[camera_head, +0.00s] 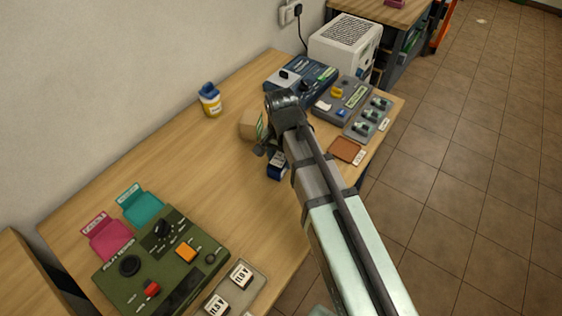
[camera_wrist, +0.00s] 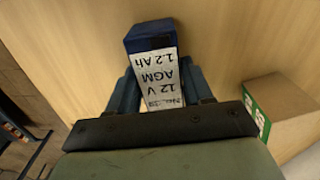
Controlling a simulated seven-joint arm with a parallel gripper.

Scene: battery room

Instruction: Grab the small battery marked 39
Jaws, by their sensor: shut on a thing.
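A small dark blue battery (camera_head: 277,168) is at my gripper, over the middle of the wooden table. In the wrist view the battery (camera_wrist: 150,40) sits between the two blue-grey fingers of my gripper (camera_wrist: 160,92), which are shut on its sides. Its white label shows upside down and reads 12 V, AGM, 1.2 Ah. The last label line, near the gripper, is blurred and partly hidden, so I cannot read a 39 for sure. In the head view my gripper (camera_head: 268,151) is partly covered by my arm. I cannot tell whether the battery touches the table.
A cardboard box (camera_head: 250,125) with a green label stands close by; it also shows in the wrist view (camera_wrist: 282,108). A green tester panel (camera_head: 160,260) lies at the front. Grey switch panels (camera_head: 342,103) and a brown pad (camera_head: 346,149) lie toward the back. The table's left middle is clear.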

